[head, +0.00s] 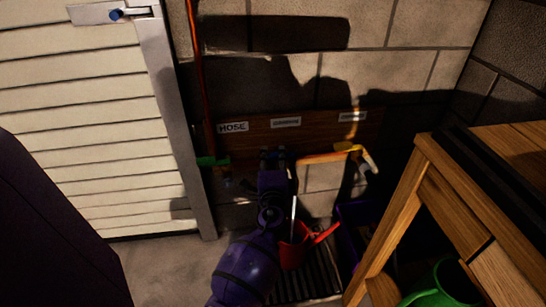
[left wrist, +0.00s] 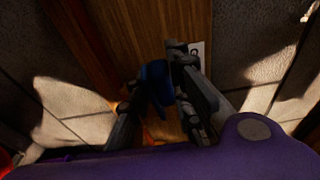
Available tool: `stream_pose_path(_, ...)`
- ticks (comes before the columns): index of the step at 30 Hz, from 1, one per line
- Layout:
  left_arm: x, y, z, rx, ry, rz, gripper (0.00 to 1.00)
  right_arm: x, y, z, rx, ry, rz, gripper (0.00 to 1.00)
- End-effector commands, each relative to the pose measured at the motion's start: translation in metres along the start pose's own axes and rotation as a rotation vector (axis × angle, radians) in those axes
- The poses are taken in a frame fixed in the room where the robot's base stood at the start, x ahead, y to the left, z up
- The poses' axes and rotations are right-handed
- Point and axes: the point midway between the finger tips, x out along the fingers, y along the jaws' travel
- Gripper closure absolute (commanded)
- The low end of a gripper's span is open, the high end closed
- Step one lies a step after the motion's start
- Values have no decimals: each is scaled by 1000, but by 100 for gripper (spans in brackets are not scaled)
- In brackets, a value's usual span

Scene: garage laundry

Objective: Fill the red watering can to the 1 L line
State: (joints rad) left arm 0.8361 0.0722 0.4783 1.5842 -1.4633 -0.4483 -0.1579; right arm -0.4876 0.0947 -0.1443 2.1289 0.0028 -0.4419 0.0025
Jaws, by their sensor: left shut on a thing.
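The red watering can (head: 292,254) stands low in front of the wall, on a dark slatted grate, with its spout to the right. A thin pale upright streak (head: 294,215) runs down into it; I cannot tell whether it is water or a rod. My left gripper (head: 273,158) is up at the wooden board, above and left of the can. In the left wrist view my left gripper (left wrist: 157,92) is shut on a blue handle (left wrist: 155,80) in front of the board. The can's 1 L line and water level cannot be made out. My right gripper is out of view.
The wooden board (head: 250,128) carries a HOSE label and others too small to read. A green-handled valve (head: 212,161) is at left, a yellow lever (head: 346,148) at right. A wooden bench (head: 440,190) and green can (head: 440,288) stand at right. The grate (head: 318,278) lies below.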

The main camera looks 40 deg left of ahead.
Motion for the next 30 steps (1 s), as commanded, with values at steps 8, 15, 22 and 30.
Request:
stream_pose_path(8, 13, -8, 4, 7, 186, -14, 100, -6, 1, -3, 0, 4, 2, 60)
stream_pose_path(15, 16, -9, 2, 1, 248, -14, 100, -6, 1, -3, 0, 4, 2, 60)
stream_pose_path(22, 16, -10, 2, 0, 247, -16, 76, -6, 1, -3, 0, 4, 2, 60)
stream_pose_path(30, 16, -6, 3, 0, 246, -10, 66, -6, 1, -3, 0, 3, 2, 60)
